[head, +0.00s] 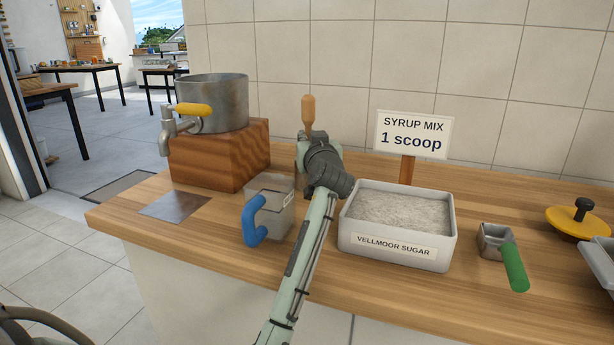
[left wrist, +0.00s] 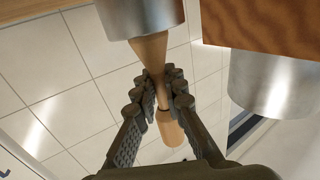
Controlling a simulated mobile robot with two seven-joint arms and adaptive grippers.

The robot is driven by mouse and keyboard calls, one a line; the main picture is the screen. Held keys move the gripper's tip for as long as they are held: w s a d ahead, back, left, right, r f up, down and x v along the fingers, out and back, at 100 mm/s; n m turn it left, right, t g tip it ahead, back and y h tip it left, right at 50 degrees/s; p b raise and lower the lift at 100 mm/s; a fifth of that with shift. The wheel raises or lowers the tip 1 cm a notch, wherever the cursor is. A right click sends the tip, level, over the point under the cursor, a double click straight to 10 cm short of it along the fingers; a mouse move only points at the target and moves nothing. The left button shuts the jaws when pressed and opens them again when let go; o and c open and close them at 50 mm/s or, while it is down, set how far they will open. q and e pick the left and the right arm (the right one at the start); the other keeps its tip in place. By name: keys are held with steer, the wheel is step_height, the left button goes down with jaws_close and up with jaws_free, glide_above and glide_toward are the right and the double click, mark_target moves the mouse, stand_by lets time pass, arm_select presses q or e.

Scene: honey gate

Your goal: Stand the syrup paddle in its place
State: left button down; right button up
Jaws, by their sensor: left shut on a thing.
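The syrup paddle (head: 308,110) is pale wood and stands about upright, its handle end above my left gripper (head: 318,155). In the left wrist view, which is upside down, the left gripper (left wrist: 163,82) is shut on the narrow part of the paddle (left wrist: 170,128). The paddle's lower part meets the rim of a metal cylinder (left wrist: 140,18), and its end is hidden there. I cannot tell whether it touches the bottom. In the head view the gripper mostly hides the cylinder. My right gripper is not in view.
A clear jug with blue handle (head: 268,210) and a white sugar tub (head: 400,248) flank the arm. A steel pot (head: 215,105) with a tap sits on a wooden block (head: 220,155) to the left. A green-handled scoop (head: 510,262) and yellow lid (head: 575,222) lie right.

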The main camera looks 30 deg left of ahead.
arm_select(q)
steer(key=c, duration=0.7)
jaws_free()
steer(key=shift+o, duration=0.4)
steer(key=o, duration=0.3)
steer(key=o, duration=0.3)
